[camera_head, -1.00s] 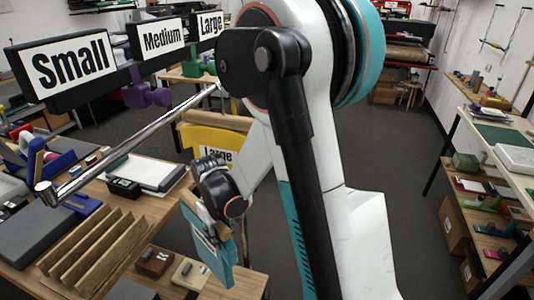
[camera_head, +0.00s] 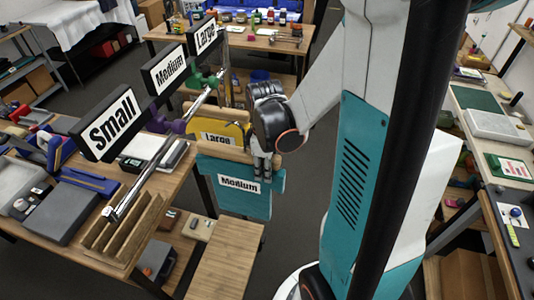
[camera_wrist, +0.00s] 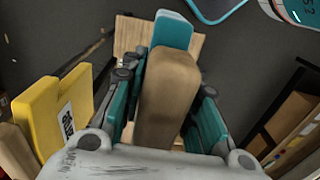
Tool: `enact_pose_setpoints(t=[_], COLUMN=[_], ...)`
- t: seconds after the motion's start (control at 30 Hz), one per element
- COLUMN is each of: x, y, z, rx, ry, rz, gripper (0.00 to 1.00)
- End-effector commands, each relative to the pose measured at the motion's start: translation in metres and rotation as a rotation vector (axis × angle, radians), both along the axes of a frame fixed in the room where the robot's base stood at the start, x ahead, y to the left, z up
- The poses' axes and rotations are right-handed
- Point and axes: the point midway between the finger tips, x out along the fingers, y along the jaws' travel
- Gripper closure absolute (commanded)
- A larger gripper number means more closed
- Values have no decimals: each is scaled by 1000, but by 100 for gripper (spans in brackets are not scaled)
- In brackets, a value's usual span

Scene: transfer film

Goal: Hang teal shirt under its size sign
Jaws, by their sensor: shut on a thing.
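The teal shirt (camera_head: 228,203) has a white "Medium" label and hangs from a wooden hanger bar (camera_head: 230,153). My gripper (camera_head: 262,165) is shut on the hanger bar, near its right part in the head view. In the wrist view my gripper (camera_wrist: 165,95) has its fingers on either side of the wooden bar (camera_wrist: 168,90), with teal cloth beyond it. The Small sign (camera_head: 112,122), Medium sign (camera_head: 165,69) and Large sign (camera_head: 203,35) stand in a row above a metal rail (camera_head: 150,170). A yellow "Large" shirt (camera_head: 222,135) is just behind the teal shirt.
The yellow shirt also shows close at left in the wrist view (camera_wrist: 48,115). A table with wooden dividers (camera_head: 128,225) and boxes lies below the rail. A purple piece (camera_head: 160,122) and a green piece (camera_head: 210,78) sit by the rail. Shelves line the right.

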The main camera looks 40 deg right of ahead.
Motion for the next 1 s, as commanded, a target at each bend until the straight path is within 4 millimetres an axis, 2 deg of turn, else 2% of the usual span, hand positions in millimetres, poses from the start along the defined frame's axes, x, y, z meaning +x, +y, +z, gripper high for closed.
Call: enact_pose_setpoints(t=[0.03,0.27,1.0], x=[-2,-1,42], y=[-1,0,31], z=[7,8,8], rx=[0,0,0], ry=[0,0,0], rz=[6,20,19], gripper=[100,100,100])
